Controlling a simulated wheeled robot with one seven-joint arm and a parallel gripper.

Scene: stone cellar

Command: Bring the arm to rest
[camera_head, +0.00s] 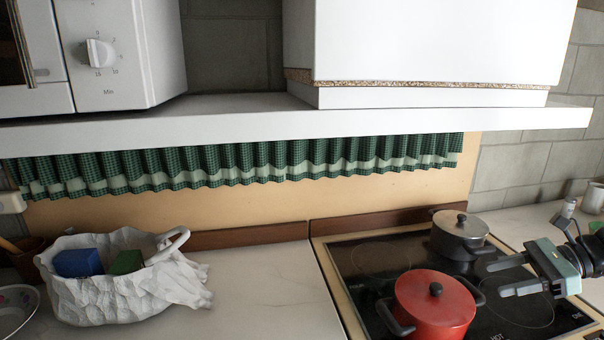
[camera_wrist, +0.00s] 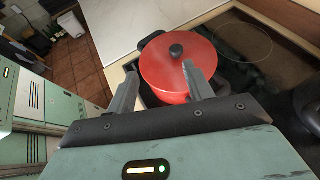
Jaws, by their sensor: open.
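My gripper (camera_head: 512,276) is at the right of the head view, above the black stovetop, with its two fingers apart and nothing between them. In the wrist view my gripper (camera_wrist: 158,85) shows its two fingers spread, with the red pot (camera_wrist: 172,62) beyond them. In the head view the red pot (camera_head: 432,308), with a black knob and black handles, stands on the stovetop to the left of my gripper.
A grey pot (camera_head: 461,234) stands at the back of the stovetop (camera_head: 375,262). A white basket (camera_head: 100,300) holding a blue block (camera_head: 78,263) and a green block (camera_head: 126,262) sits on the left counter. A white shelf (camera_head: 230,118) hangs above. The counter (camera_head: 265,275) between is clear.

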